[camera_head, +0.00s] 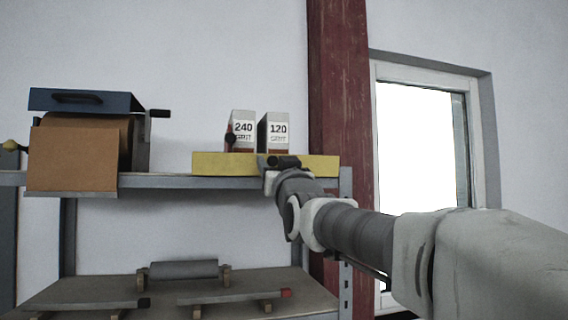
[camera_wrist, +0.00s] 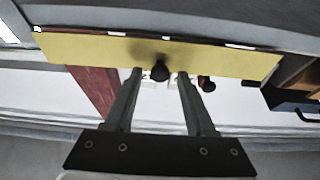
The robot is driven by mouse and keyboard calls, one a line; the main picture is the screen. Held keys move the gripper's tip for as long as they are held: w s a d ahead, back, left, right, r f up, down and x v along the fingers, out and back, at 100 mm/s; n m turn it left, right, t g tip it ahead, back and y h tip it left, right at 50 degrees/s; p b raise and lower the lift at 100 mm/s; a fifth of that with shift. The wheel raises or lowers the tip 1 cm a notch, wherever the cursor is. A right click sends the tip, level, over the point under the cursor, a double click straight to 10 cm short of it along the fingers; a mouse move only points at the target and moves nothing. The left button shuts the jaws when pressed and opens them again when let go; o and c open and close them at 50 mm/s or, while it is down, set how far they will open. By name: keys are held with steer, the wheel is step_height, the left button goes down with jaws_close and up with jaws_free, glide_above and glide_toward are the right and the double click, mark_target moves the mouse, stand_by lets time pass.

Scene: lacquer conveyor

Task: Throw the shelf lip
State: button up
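The shelf lip is a long yellow bar (camera_head: 222,164) along the front edge of the upper shelf. It also spans the top of the wrist view (camera_wrist: 90,50). A dark knob (camera_wrist: 160,71) shows against its edge, midway along it. My gripper (camera_wrist: 160,76) is open, with one finger on each side of the knob and a visible gap to each. I cannot tell how deep the knob sits between the fingertips. In the head view my gripper (camera_head: 283,161) is in front of the lip, right of its middle, and its fingers and the knob are hidden.
Two boxes marked 240 (camera_head: 243,131) and 120 (camera_head: 277,133) stand behind the lip. A red-and-black knob (camera_head: 230,138) is beside the 240 box. An orange-brown machine with a blue top (camera_head: 75,155) stands left. A red post (camera_head: 338,80) rises at right. A roller (camera_head: 184,269) lies below.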

jaws_close()
steer(key=shift+r+g+p, duration=0.3)
steer(key=shift+r+p, duration=0.05)
steer(key=shift+p, duration=0.05)
steer(key=shift+w+r+g+p, duration=0.1)
steer(key=shift+w+g+p, duration=0.05)
steer(key=shift+g+p, duration=0.35)
steer(key=shift+o, duration=0.7)
jaws_free()
steer(key=b+v, duration=0.5)
steer(key=v, duration=1.2)
steer(key=shift+s, duration=0.25)
steer(key=shift+a, duration=0.15)
